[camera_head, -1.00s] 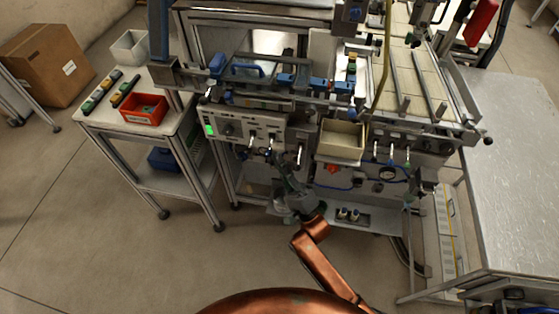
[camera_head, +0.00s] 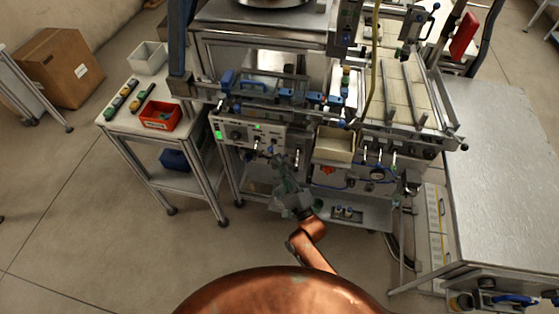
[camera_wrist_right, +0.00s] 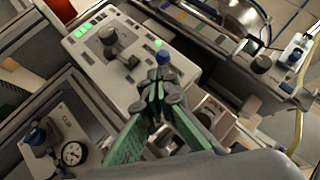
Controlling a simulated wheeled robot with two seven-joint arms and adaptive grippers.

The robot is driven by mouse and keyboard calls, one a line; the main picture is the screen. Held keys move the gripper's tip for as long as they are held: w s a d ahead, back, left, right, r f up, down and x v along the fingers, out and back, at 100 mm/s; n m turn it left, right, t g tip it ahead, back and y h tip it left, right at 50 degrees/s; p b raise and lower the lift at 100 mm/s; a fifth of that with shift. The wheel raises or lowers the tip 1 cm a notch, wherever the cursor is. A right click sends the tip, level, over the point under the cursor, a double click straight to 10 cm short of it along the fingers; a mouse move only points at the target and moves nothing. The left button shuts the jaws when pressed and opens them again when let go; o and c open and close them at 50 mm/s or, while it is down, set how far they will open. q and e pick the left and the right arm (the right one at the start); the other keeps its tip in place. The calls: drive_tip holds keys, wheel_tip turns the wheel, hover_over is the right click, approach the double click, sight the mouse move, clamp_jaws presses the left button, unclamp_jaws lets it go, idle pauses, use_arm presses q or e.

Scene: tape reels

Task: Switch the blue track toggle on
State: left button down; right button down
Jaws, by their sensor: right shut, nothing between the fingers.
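The control panel (camera_head: 246,133) is a light box on the front of the bench, with dark knobs and levers. It also shows in the right wrist view (camera_wrist_right: 98,62). There the blue-tipped toggle (camera_wrist_right: 163,57) stands at the panel's lower right edge, just beyond my right fingertips. In the head view my right gripper (camera_head: 271,158) is just below the panel. My left gripper is not in view.
A cream bin (camera_head: 334,146) hangs right of the panel. A side table with a red bin (camera_head: 160,115) stands at left. A gauge and blue-capped valve (camera_wrist_right: 38,136) lie near the gripper in the wrist view. The floor in front is clear.

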drive_tip(key=v, duration=1.2)
idle(0.3)
drive_tip(key=s+d+f+n+g+h, duration=0.1)
drive_tip(key=d+f+n+g+h, duration=0.25)
drive_tip(key=f, duration=1.25)
drive_tip(key=s+d+f+n+g+h, duration=0.2)
drive_tip(key=d+f+n+g, duration=0.25)
drive_tip(key=f, duration=1.15)
drive_tip(key=s+d+f+n+g+h, duration=0.1)
drive_tip(key=s+d+f+n+g, duration=0.1)
drive_tip(key=s+d+f, duration=0.55)
drive_tip(key=s+d+f+n+g+h, duration=0.2)
drive_tip(key=s+f, duration=0.3)
drive_tip(key=f, duration=0.6)
drive_tip(key=s+d+f+n+g, duration=0.2)
drive_tip(key=s+d+f+g, duration=0.1)
drive_tip(key=s, duration=0.8)
drive_tip(key=s+d+f+n+g+h, duration=0.1)
drive_tip(key=s+f, duration=0.4)
drive_tip(key=s, duration=0.7)
drive_tip(key=s+d+f+n+g+h, duration=0.1)
drive_tip(key=s+d+f+n+g, duration=0.2)
drive_tip(key=s, duration=0.8)
wheel_tip(320, 180, down, 2)
drive_tip(key=shift+s+d+g, duration=0.3)
drive_tip(key=shift+d+g, duration=0.65)
drive_tip(key=shift+g, duration=0.05)
